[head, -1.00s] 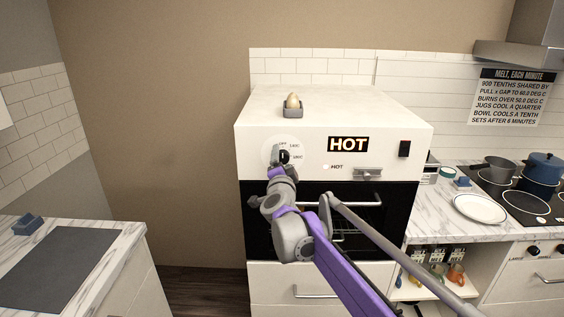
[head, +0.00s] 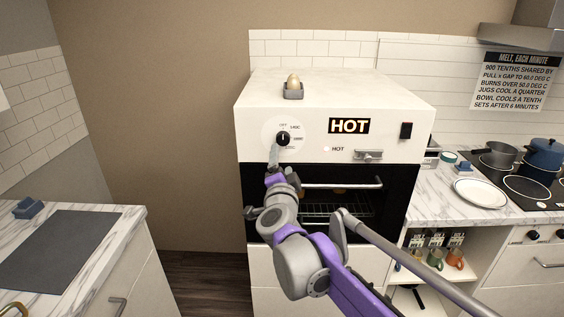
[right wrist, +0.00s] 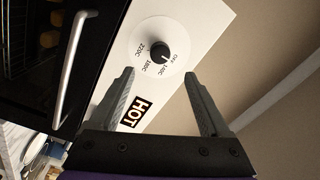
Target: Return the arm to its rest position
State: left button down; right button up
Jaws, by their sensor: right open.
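My right arm reaches up from the bottom right in the head view. Its gripper (head: 272,158) is just below the black oven knob (head: 283,139) and apart from it. In the right wrist view my right gripper (right wrist: 160,82) is open and empty, with the knob (right wrist: 154,52) on its white dial beyond the fingertips. In the head view the knob's pointer stands near upright, toward the OFF mark. My left gripper is not in view.
The white oven (head: 365,105) has a HOT sign (head: 349,126), a door handle (head: 340,184) and an egg (head: 293,80) in a holder on top. A counter (head: 120,225) stands at left. The right counter holds a plate (head: 480,193) and pots (head: 543,160).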

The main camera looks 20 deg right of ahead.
jog(key=s+a+f+n+g+y+p, duration=0.1)
jog(key=s+a+f+n+g+y, duration=0.15)
jog(key=s+f+n+y, duration=0.3)
jog(key=s+a+f+n+g+y+p, duration=0.1)
jog(key=s+a+f+n+g+y, duration=0.2)
jog(key=s+n, duration=0.4)
jog(key=s+d+f+n+g+h, duration=0.1)
jog(key=s+d+f+g, duration=0.2)
jog(key=s+f, duration=0.6)
jog(key=s+d+f+n+g+h+p, duration=0.1)
jog(key=s+d+f+n+g+h, duration=0.1)
jog(key=s+f, duration=0.8)
jog(key=s+d+g, duration=0.1)
jog(key=s+g, duration=0.1)
jog(key=s, duration=0.2)
jog(key=shift+p, duration=0.3)
jog(key=shift+s, duration=0.1)
